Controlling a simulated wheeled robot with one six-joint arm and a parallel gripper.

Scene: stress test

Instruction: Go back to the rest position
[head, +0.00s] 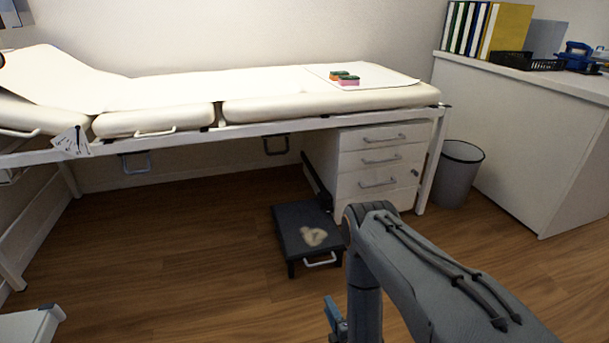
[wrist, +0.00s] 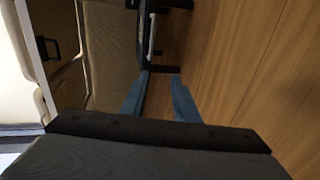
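My gripper (wrist: 160,74) shows in the wrist view as two blue fingers standing apart, with nothing between them. It is open and empty, with wooden floor behind the fingertips. In the head view, my arm reaches in from the lower right and bends downward. A blue part of my gripper (head: 334,315) shows low at the picture's bottom edge, mostly cut off and partly hidden by the arm. The gripper appears in front of the dark step stool (head: 295,215), apart from it.
A padded examination couch (head: 270,107) spans the back, with colored sponges (head: 344,78) on it. A white drawer cabinet (head: 375,160) stands beneath. A grey bin (head: 459,172) and a white counter (head: 520,130) are at right. Floor (head: 170,265) at left front is clear.

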